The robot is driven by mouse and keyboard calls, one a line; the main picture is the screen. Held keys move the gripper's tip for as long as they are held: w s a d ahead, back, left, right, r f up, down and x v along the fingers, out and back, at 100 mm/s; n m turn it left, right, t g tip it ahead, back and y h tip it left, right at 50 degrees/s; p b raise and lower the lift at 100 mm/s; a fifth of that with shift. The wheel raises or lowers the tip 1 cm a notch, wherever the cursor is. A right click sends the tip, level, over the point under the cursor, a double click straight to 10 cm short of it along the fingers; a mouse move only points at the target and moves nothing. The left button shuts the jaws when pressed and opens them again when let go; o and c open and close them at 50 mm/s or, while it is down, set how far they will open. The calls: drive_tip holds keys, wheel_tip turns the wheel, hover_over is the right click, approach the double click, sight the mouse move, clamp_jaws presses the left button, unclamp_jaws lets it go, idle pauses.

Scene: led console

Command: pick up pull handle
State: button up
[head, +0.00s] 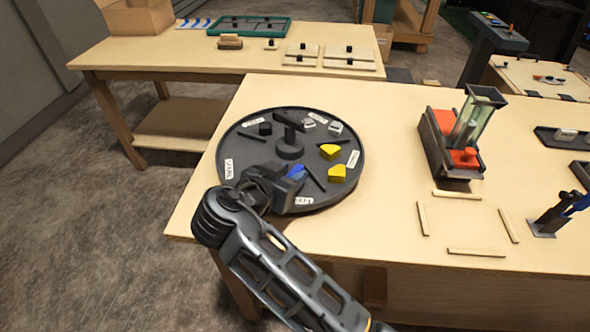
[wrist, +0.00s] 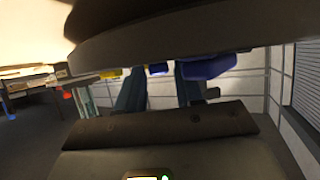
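A round black turntable (head: 228,150) lies on the near table, split by dark dividers. A black T-shaped handle (head: 289,122) stands up on its central hub; I cannot tell whether this is the pull handle. My gripper (head: 297,180) is low over the turntable's near side, beside a blue piece (head: 296,171) that it partly hides. In the wrist view my two fingers (wrist: 160,88) stand apart with a gap between them. One blue piece (wrist: 158,68) shows beyond that gap. A larger blue piece (wrist: 210,67) shows by the right finger. I see nothing clamped.
The turntable also holds yellow pieces (head: 330,151), silver pieces (head: 335,128) and a black block (head: 265,128). A red and black fixture with a clear column (head: 470,130) stands to the right. Thin wooden strips (head: 457,194) lie in front of it. A second table (head: 150,50) is behind.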

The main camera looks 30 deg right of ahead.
drive_tip(key=shift+w+d+f, duration=0.25)
drive_tip(key=shift+d, duration=0.1)
clamp_jaws()
drive_tip(key=shift+r, duration=0.15)
